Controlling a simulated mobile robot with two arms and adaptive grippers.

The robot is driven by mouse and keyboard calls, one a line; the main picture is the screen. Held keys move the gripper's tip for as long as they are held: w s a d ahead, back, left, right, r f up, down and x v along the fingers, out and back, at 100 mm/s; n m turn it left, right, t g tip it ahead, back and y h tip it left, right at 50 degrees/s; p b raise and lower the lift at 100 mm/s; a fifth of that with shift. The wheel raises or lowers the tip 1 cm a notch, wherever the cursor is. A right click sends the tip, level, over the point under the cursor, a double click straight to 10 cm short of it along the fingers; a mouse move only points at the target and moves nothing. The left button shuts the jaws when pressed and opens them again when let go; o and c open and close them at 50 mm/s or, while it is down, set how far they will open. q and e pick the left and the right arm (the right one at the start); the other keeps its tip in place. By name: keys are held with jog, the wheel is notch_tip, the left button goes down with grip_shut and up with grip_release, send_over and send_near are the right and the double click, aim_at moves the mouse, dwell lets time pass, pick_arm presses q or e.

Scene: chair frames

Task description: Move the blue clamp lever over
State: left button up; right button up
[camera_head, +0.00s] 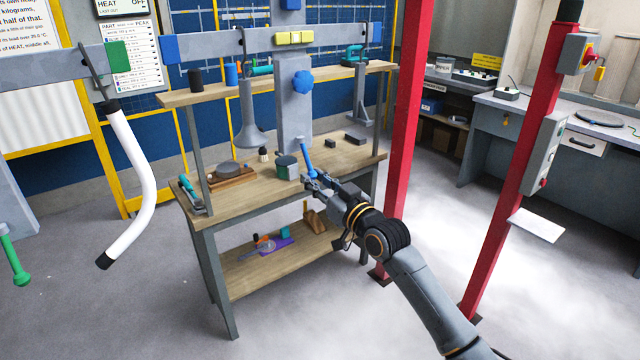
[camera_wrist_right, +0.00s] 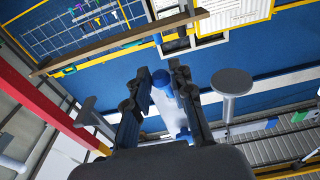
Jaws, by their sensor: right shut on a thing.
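The blue clamp lever (camera_head: 304,154) stands tilted in front of the foot of the grey upright post (camera_head: 294,115), just above the workbench top. My right gripper (camera_head: 313,182) reaches in from the lower right and is shut on the lever's lower part. In the right wrist view, the lever's round blue end (camera_wrist_right: 162,79) shows between my two dark fingers (camera_wrist_right: 160,100). The exact contact is hard to see. My left gripper is not in view.
The wooden workbench (camera_head: 245,195) carries a dark green tin (camera_head: 287,167), a tool tray (camera_head: 230,178) and small dark blocks (camera_head: 355,138). A blue star knob (camera_head: 302,82) sits on the post above. A red column (camera_head: 405,120) stands right of the bench. Open floor lies in front.

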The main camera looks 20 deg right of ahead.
jog(key=shift+w+a+f, duration=0.1)
jog(key=shift+w+f, duration=0.1)
jog(key=shift+w, duration=0.1)
dwell(0.4)
jog(key=o, duration=0.9)
jog(key=shift+w, duration=0.1)
jog(key=shift+o, duration=0.2)
